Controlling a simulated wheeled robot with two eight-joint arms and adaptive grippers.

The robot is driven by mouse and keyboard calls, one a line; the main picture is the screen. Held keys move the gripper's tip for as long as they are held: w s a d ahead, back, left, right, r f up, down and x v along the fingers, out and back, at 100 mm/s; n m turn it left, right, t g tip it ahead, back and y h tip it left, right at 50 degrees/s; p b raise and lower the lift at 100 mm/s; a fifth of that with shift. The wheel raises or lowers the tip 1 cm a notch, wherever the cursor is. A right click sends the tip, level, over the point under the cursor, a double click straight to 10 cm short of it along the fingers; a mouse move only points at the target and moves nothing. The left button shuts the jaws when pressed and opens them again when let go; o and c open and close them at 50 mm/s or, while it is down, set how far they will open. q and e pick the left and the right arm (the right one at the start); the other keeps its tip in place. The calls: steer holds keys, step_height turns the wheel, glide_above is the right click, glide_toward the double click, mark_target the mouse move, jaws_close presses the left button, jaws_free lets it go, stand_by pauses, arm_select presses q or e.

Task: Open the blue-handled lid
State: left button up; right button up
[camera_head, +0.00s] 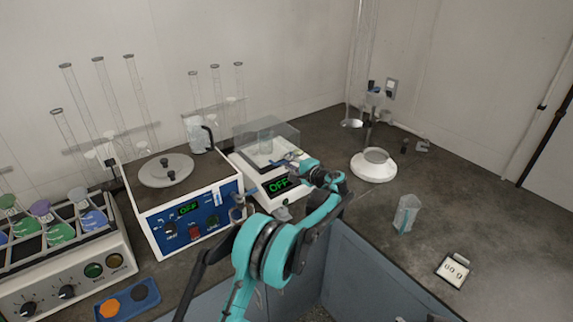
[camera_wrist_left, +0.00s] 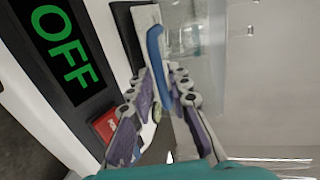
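The lid (camera_head: 262,133) is a clear cover on the white device with the green OFF display (camera_head: 279,185); it looks lowered onto the device. Its blue handle (camera_wrist_left: 155,48) stands out in the left wrist view, where the OFF display (camera_wrist_left: 66,50) is at the left. My left gripper (camera_wrist_left: 163,82) is at the handle, its fingers apart on either side of it. A grip on the handle does not show clearly. In the head view my left gripper (camera_head: 300,162) is at the device's right front and partly hides the handle.
The dark counter between has free room.

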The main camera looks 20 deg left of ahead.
arm_select(q)
steer(key=shift+w+a, duration=0.25)
steer(key=shift+a, duration=0.1)
jaws_close()
